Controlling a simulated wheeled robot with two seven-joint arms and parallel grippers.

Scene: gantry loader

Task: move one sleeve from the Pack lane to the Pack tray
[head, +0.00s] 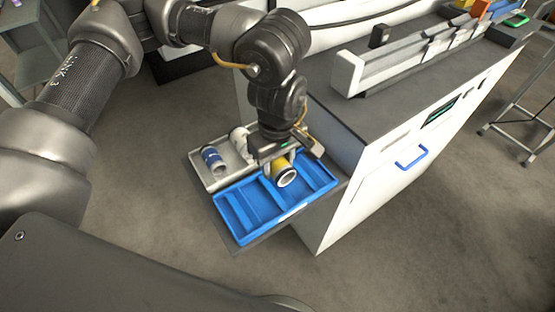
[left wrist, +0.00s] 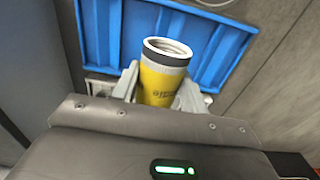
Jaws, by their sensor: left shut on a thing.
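My left gripper (head: 283,157) is shut on a yellow sleeve (head: 280,169) with a dark band and a pale rim. In the left wrist view the yellow sleeve (left wrist: 162,80) sits between the two fingers (left wrist: 158,92), open end showing. In the head view the sleeve is tilted, over the upper right part of the blue compartmented tray (head: 240,224). The blue tray (left wrist: 101,40) also shows behind the sleeve in the left wrist view. I cannot tell whether sleeve and tray touch. No label naming the Pack lane or Pack tray is readable. My right gripper is out of view.
A grey tray (head: 205,183) beside the blue one holds a blue-and-white cylinder (head: 213,160) and a whitish one (head: 239,142), partly hidden by my gripper. The white cabinet (head: 345,212) stands to the right, with a long pale rail (head: 400,65) on top.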

